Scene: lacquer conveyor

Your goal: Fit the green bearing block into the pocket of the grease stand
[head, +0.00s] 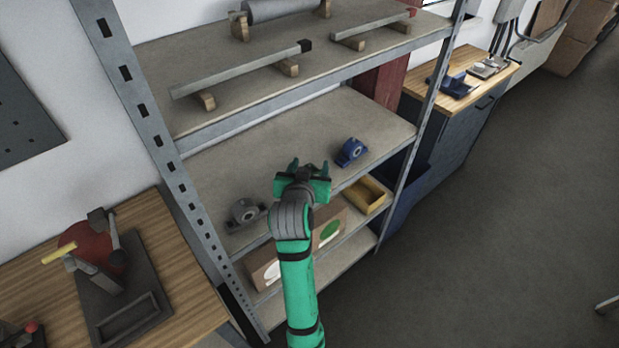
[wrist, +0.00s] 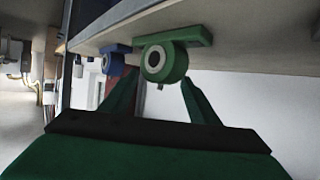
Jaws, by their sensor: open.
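The green bearing block (wrist: 165,62), with a pale ring around its bore, shows in the wrist view, where the shelf appears upside down. It rests on the shelf, ahead of and between the fingertips of my gripper (wrist: 158,84). My gripper is open, and no hold on the block is visible. In the head view my gripper (head: 309,170) is over the middle shelf and hides most or all of the green block. A dark stand (head: 125,312) with a rectangular framed pocket lies on the wooden bench at left; it looks like the grease stand. The pocket looks empty.
A blue bearing block (head: 351,152) stands right of my gripper, and a grey one (head: 244,212) stands left. The upper shelf (head: 225,105) overhangs the back. A yellow bin (head: 364,195) and boxes sit below. A metal upright (head: 150,130) separates shelf and left bench.

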